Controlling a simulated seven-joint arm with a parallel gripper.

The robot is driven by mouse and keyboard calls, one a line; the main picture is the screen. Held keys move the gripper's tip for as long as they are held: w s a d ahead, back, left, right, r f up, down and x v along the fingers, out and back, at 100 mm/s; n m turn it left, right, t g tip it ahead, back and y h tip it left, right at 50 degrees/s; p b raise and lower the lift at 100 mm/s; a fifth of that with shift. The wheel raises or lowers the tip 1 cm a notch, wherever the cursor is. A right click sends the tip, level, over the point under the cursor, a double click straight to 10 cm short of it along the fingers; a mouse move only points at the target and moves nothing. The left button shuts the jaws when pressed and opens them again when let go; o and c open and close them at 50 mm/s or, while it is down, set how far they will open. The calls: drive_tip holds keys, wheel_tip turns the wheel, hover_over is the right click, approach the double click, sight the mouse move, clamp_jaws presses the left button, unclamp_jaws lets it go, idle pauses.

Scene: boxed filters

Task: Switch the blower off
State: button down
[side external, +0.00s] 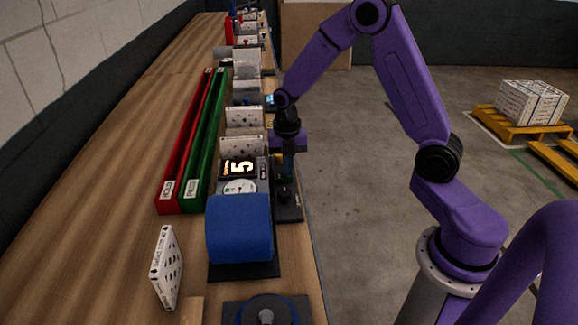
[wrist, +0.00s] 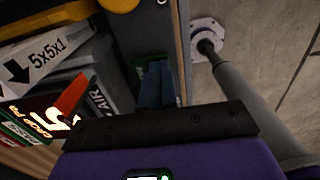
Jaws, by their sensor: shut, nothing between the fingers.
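The blue rounded housing (side external: 240,226), which looks like the blower, sits on a dark base near the bench front. Behind it are a white dial gauge (side external: 240,187) and a black display (side external: 238,168) with a glowing 5. To their right, a dark panel (side external: 290,212) with a black knob or lever (side external: 285,193) lies along the bench edge. My gripper (side external: 287,176) points down, shut and empty, just above or at this control; contact cannot be told. The switch position is unclear.
Red (side external: 188,140) and green (side external: 205,140) long trays lie left of the row. A white filter box (side external: 168,267) stands at the front left. More boxes and devices line the bench behind. The open floor (side external: 350,170) is to the right.

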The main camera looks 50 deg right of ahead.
sight(282, 175)
drive_tip(key=shift+w+a+r, duration=0.2)
drive_tip(key=shift+w+a, duration=0.35)
drive_tip(key=shift+a, duration=0.15)
drive_tip(key=shift+r, duration=0.5)
wheel_tip(282, 175, up, 13)
drive_tip(key=shift+f, duration=0.15)
drive_tip(key=shift+d, duration=0.1)
drive_tip(key=s+a+m, duration=0.7)
drive_tip(key=s+a, duration=0.2)
drive_tip(key=s, duration=0.5)
drive_tip(key=s+d+f+m, duration=0.1)
drive_tip(key=s+m, duration=0.6)
drive_tip(key=s, duration=0.9)
drive_tip(key=shift+f+y, duration=0.3)
drive_tip(key=shift+f, duration=0.6)
